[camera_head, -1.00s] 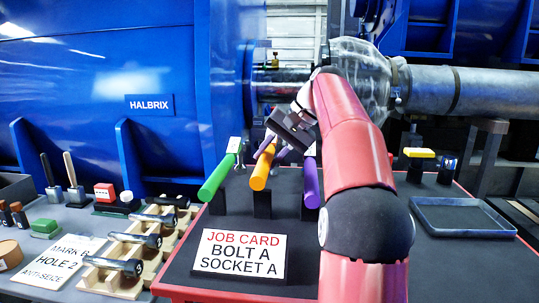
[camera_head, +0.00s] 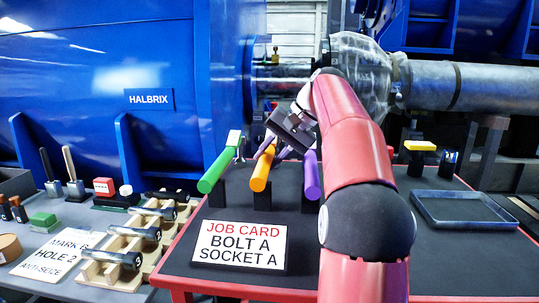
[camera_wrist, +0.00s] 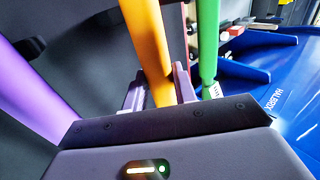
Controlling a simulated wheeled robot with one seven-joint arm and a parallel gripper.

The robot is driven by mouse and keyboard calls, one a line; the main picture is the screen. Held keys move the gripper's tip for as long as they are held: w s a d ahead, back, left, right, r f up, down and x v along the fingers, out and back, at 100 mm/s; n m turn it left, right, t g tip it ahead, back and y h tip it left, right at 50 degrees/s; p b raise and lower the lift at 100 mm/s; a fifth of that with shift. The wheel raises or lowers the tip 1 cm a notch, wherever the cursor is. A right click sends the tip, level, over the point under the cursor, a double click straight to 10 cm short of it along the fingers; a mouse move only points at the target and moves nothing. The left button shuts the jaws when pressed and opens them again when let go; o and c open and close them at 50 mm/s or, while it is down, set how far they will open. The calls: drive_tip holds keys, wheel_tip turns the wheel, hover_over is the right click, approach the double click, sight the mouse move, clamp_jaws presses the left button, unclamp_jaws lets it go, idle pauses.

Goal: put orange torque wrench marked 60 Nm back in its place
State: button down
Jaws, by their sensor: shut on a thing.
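The orange torque wrench (camera_head: 262,170) is in the middle of a row on the dark tabletop, between a green wrench (camera_head: 214,172) and a purple wrench (camera_head: 311,176). It lies tilted at its black stand (camera_head: 262,197); I cannot tell whether it rests fully in it. My gripper (camera_head: 275,147) is shut on the orange wrench near its far end. In the wrist view the orange handle (camera_wrist: 148,45) runs between my fingers (camera_wrist: 158,92), with green (camera_wrist: 208,45) and purple (camera_wrist: 35,85) handles on either side. The 60 Nm marking cannot be read.
A job card (camera_head: 239,244) stands at the front of the red-edged table. An empty grey tray (camera_head: 462,210) lies to the right. The blue HALBRIX casing (camera_head: 100,95) rises behind.

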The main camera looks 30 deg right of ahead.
drive_tip(key=shift+f, duration=0.35)
drive_tip(key=c, duration=1)
unclamp_jaws()
drive_tip(key=shift+c, duration=0.2)
drive_tip(key=p+v, duration=0.2)
drive_tip(key=v, duration=0.5)
drive_tip(key=shift+d+r, duration=0.2)
drive_tip(key=shift+r, duration=0.1)
drive_tip(key=shift+s, duration=0.2)
